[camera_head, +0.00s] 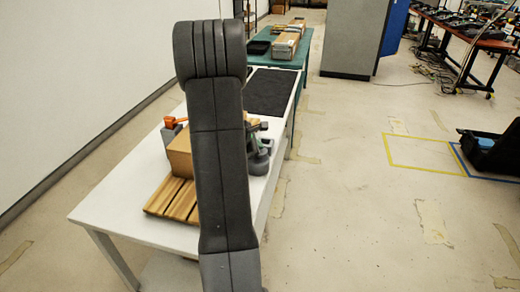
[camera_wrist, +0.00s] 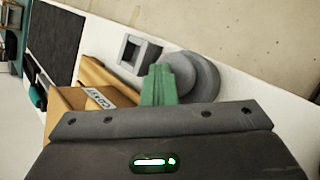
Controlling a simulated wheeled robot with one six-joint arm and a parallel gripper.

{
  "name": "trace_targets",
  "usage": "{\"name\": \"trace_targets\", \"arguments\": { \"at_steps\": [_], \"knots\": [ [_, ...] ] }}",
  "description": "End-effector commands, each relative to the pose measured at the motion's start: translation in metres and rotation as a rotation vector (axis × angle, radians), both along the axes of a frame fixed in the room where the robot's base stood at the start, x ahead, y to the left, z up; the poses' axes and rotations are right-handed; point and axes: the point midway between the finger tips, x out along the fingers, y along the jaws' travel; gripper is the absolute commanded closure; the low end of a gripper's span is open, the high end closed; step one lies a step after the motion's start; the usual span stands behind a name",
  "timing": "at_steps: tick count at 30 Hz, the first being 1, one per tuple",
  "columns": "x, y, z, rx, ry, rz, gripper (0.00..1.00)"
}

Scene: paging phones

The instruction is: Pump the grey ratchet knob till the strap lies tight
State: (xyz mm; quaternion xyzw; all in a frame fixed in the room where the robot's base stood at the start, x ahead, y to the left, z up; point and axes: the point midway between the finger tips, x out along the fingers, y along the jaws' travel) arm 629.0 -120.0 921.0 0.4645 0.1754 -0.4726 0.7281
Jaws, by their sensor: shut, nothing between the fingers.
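A cardboard box (camera_head: 180,153) sits on a slatted wooden pallet (camera_head: 173,198) on the white table; my arm hides its right part. In the wrist view the box (camera_wrist: 70,98) shows a white label. My gripper (camera_wrist: 162,72) has green fingers, closed together and empty, beside the box. Grey round discs (camera_wrist: 205,72) lie right by the fingers in that view; I cannot tell whether they touch. A rounded grey piece (camera_head: 259,163) shows right of my arm in the head view. I cannot make out which grey part is the ratchet knob, nor the strap.
An orange-topped tool (camera_head: 174,122) stands behind the box. A hollow grey square block (camera_wrist: 138,54) is near the discs. A black mat (camera_head: 272,91) covers the table's far end. A green table (camera_head: 300,56) stands beyond.

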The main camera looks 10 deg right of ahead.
Motion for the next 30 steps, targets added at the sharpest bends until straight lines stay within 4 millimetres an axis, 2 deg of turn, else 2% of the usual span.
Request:
{"name": "trace_targets", "arguments": {
  "at_steps": [30],
  "knots": [
    [-0.003, 0.001, -0.02, 0.003, 0.015, 0.002, 1.0]
  ]
}}
